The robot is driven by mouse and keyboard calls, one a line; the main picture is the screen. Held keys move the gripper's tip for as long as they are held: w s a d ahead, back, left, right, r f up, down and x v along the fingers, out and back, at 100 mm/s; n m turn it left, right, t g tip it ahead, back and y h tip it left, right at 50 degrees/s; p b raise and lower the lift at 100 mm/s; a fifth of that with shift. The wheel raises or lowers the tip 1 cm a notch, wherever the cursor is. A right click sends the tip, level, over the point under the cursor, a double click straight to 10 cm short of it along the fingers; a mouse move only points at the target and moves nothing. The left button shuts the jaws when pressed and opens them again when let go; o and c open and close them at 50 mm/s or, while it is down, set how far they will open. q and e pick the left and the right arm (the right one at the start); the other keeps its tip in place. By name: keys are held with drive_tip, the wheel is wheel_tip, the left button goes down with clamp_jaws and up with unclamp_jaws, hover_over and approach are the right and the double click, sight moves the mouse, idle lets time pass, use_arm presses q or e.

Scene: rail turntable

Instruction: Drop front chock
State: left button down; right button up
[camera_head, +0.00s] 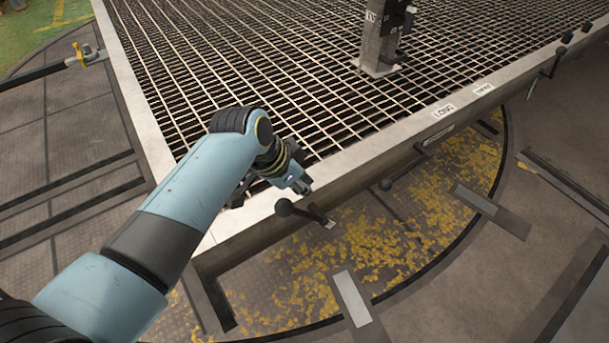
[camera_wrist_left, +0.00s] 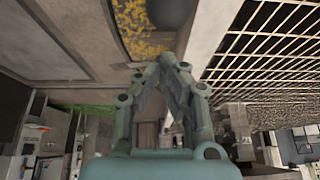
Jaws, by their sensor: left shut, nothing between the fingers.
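My left gripper (camera_head: 303,186) is shut and empty, just above the near edge of the grated deck. In the left wrist view, its fingertips (camera_wrist_left: 170,62) come together with nothing between them. A dark lever with a ball knob (camera_head: 284,207) sticks out from the deck's front rim, just below and in front of the gripper. The knob (camera_wrist_left: 170,10) also shows as a dark round shape at the top of the left wrist view, beyond the fingertips. No chock can be made out for certain. My right gripper is in neither view.
The grated deck (camera_head: 158,142) has a pale metal rim. A post with a dark box (camera_head: 378,45) stands on it. More levers (camera_head: 418,148) and labels (camera_head: 443,110) line the front rim. The floor plate below has worn yellow paint (camera_head: 370,245). Rails and flat bars lie around it.

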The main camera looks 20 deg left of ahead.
use_arm(q)
drive_tip(key=shift+s+a+f, duration=0.4)
drive_tip(key=shift+f, duration=0.05)
drive_tip(key=shift+s, duration=0.1)
